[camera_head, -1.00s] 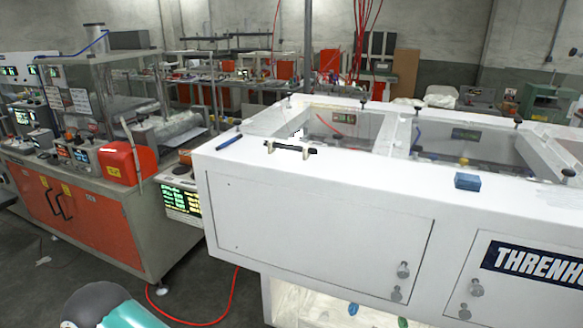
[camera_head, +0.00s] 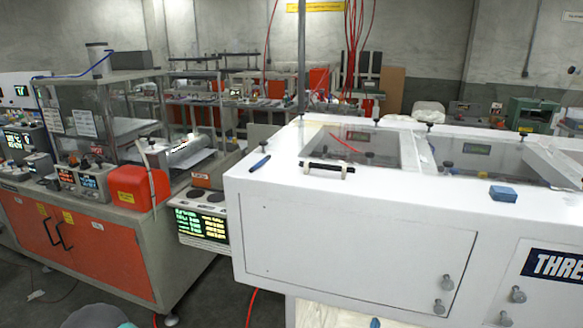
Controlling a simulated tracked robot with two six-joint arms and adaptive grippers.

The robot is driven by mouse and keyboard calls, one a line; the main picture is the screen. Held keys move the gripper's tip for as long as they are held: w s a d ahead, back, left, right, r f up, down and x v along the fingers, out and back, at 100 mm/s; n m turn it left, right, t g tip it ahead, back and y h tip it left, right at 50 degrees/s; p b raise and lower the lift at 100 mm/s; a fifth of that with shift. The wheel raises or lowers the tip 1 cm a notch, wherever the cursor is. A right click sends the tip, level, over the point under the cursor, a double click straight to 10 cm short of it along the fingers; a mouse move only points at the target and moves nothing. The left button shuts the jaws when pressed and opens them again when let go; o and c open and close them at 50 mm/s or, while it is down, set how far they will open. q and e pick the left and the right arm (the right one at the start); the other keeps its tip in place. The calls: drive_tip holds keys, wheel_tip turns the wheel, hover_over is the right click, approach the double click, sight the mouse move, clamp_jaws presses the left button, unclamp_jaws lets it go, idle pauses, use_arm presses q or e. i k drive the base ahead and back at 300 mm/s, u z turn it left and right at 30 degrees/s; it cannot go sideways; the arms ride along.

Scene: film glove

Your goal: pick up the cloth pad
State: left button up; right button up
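A small blue block-like pad (camera_head: 503,194), which looks like the cloth pad, lies flat on the white top of the large box-shaped cabinet (camera_head: 350,228). It is right of the middle of the view, on the near strip of the top, in front of the windows. Nothing touches it from above. Neither of my grippers is in view.
A black-and-white handle (camera_head: 328,168) and a dark blue pen-like stick (camera_head: 259,162) lie on the same top, left of the pad. A bench with an orange box (camera_head: 137,188) stands left. A screen device (camera_head: 203,222) sits between. Dark floor shows lower left.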

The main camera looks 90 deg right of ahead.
sight(504, 194)
drive_tip(key=u, duration=0.15)
drive_tip(key=i, duration=0.2)
drive_tip(key=z, duration=2.85)
drive_tip(key=i, duration=0.25)
drive_tip(key=z, duration=1.85)
drive_tip(key=k, duration=0.6)
drive_tip(key=z, duration=0.4)
drive_tip(key=i, duration=1.65)
drive_tip(key=u, duration=0.45)
